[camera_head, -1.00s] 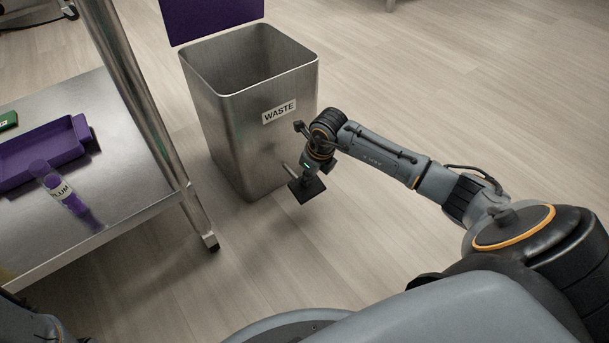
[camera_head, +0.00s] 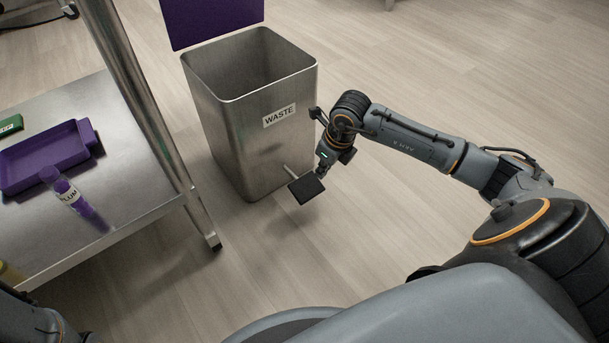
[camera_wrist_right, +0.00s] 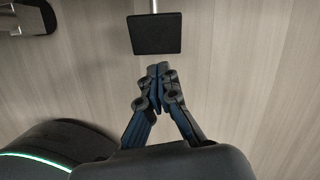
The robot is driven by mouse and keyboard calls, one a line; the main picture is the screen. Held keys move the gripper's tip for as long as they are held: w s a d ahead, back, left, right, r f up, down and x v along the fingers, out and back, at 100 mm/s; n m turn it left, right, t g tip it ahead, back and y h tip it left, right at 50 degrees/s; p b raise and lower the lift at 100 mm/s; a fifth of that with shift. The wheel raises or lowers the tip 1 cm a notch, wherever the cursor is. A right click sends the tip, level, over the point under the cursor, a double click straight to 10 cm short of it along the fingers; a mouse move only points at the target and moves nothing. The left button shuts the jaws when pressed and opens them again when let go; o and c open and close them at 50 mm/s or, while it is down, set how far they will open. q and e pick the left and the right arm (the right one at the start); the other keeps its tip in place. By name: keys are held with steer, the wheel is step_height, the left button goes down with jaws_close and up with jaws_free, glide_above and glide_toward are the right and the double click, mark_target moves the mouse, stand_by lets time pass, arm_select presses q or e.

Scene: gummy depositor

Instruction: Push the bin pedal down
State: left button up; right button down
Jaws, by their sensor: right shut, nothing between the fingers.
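The steel waste bin (camera_head: 228,128) stands on the floor with its purple lid (camera_head: 212,18) raised. Its pedal, a black square plate (camera_head: 305,189) on a thin rod, sticks out low from the bin's front right side. My right gripper (camera_head: 321,173) is shut and empty, pointing down at the pedal's right edge. In the right wrist view the pedal plate (camera_wrist_right: 157,34) lies just beyond the closed fingertips (camera_wrist_right: 158,69), with a small gap between them in the picture. I cannot tell the height between them. My left gripper is out of view.
A steel table (camera_head: 130,200) stands at the left, with a purple tray (camera_head: 45,165), a purple labelled tube (camera_head: 68,195) and a green item (camera_head: 10,125) on it. Its leg (camera_head: 197,215) is left of the bin.

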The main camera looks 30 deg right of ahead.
steer(key=v, duration=0.5)
steer(key=shift+f, duration=0.1)
stand_by(0.3)
